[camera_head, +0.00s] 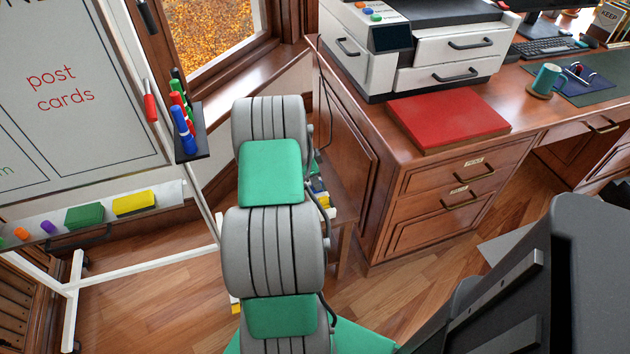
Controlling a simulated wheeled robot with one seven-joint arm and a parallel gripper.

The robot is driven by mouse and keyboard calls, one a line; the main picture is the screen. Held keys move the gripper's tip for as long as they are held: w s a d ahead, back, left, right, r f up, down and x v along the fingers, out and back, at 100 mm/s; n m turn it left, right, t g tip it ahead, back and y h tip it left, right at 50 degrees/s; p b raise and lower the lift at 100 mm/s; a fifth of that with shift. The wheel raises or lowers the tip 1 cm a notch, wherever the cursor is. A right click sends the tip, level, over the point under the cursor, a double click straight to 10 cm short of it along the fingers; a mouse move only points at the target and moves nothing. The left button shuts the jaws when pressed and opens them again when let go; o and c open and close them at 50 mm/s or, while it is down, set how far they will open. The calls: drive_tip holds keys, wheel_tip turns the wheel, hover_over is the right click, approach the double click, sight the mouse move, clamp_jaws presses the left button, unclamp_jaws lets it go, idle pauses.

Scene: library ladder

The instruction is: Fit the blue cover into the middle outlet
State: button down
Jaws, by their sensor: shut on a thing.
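I see no blue cover and no middle outlet in the head view. My gripper does not show either; only the grey ribbed and green links of my arm stand in the middle of the picture. They hide part of the floor and the window wall behind them.
A wooden desk (362,150) with drawers carries a printer (420,45) and a red box (450,118). A whiteboard (60,100) on a white stand is at left, with markers (183,125). A dark grey chair-like thing (590,270) fills the lower right. Wooden floor (150,300) is open at lower left.

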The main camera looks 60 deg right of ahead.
drive_tip(key=c, duration=1.4)
unclamp_jaws()
